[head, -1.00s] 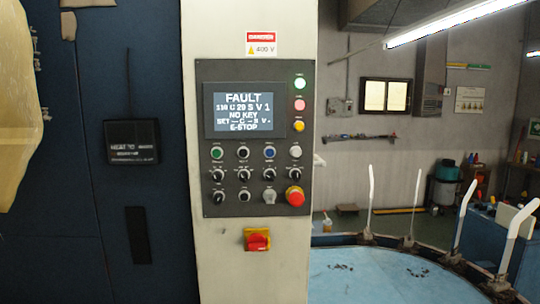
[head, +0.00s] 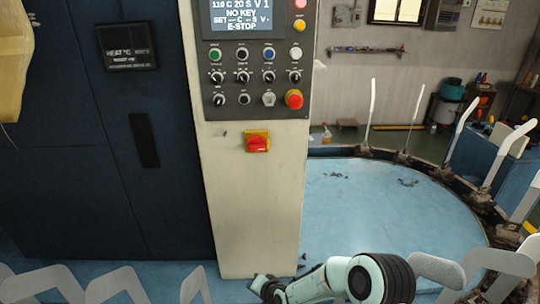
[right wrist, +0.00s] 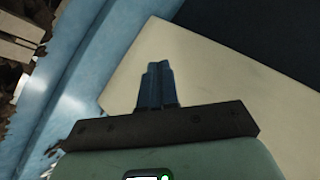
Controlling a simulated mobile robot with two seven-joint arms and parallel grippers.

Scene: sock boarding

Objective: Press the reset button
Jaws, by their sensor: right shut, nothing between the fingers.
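The control panel (head: 256,88) is at the top of the head view on a cream column. Its upper row holds a green button (head: 213,57), a black one (head: 241,55), a blue one (head: 268,54) and a white one (head: 295,53). The small labels are too blurred to tell which is reset. My right gripper (head: 262,288) is low at the column's foot, well below the panel. In the right wrist view its fingers (right wrist: 158,72) are together and empty, in front of a cream surface. My left gripper is not in view.
The screen (head: 242,17) reads NO KEY and E-STOP. A red emergency stop (head: 293,99) is on the panel's lower right. A red switch on a yellow plate (head: 257,142) is below the panel. White sock boards (head: 470,130) ring the blue round table (head: 390,215).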

